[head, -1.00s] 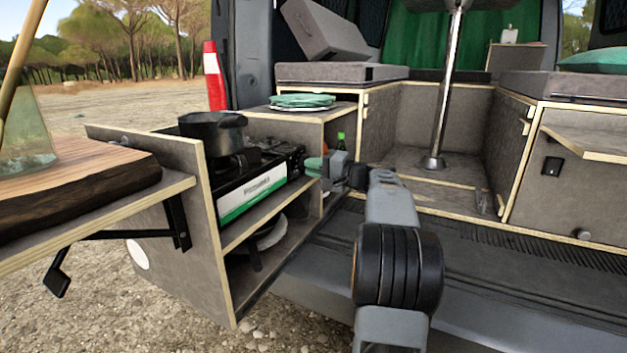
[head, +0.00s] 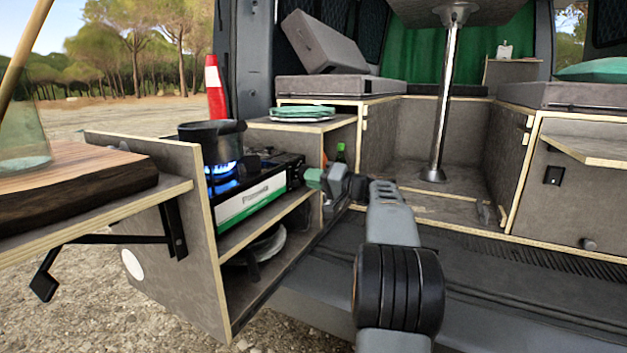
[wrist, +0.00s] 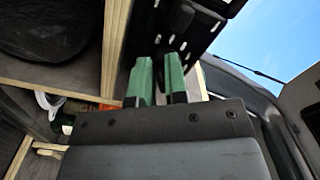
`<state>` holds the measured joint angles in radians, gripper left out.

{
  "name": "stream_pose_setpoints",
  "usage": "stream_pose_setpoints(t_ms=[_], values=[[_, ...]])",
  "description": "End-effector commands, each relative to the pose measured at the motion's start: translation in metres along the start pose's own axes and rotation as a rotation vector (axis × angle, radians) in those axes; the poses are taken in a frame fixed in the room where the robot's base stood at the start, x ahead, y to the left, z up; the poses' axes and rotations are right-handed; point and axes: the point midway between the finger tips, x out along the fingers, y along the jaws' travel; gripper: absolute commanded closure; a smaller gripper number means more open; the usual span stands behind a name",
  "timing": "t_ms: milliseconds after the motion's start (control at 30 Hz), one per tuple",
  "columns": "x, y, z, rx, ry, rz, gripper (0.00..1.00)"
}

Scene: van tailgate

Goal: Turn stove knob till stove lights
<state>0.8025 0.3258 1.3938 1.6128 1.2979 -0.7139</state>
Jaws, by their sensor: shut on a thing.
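The stove (head: 255,190) is a black camping stove with a white and green front panel, standing on the upper shelf of the pull-out kitchen unit. A blue flame (head: 222,170) burns under the black pot (head: 211,142) on its burner. My gripper (head: 313,178) is at the right end of the stove. In the wrist view its two green fingers (wrist: 158,78) point at the dark stove side, close together with a narrow gap. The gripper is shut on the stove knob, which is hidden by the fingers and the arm.
A wooden board (head: 75,185) lies on the side shelf at left. Green plates (head: 302,114) sit on the counter behind the stove, and a green bottle (head: 340,153) stands beside the gripper. A metal table post (head: 447,95) rises from the van floor.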

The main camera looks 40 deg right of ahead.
Motion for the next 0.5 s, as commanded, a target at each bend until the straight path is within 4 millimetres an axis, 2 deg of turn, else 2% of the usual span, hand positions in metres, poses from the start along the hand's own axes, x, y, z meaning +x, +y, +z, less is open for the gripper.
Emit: stream_pose_setpoints(t_ms=[267,300,500], values=[[0.0002,0.0008,0.0010,0.001,-0.003,0.000,1.00],[0.0002,0.0008,0.0010,0.001,-0.003,0.000,0.84],[0.0001,0.0005,0.0006,0.001,-0.002,0.000,0.65]])
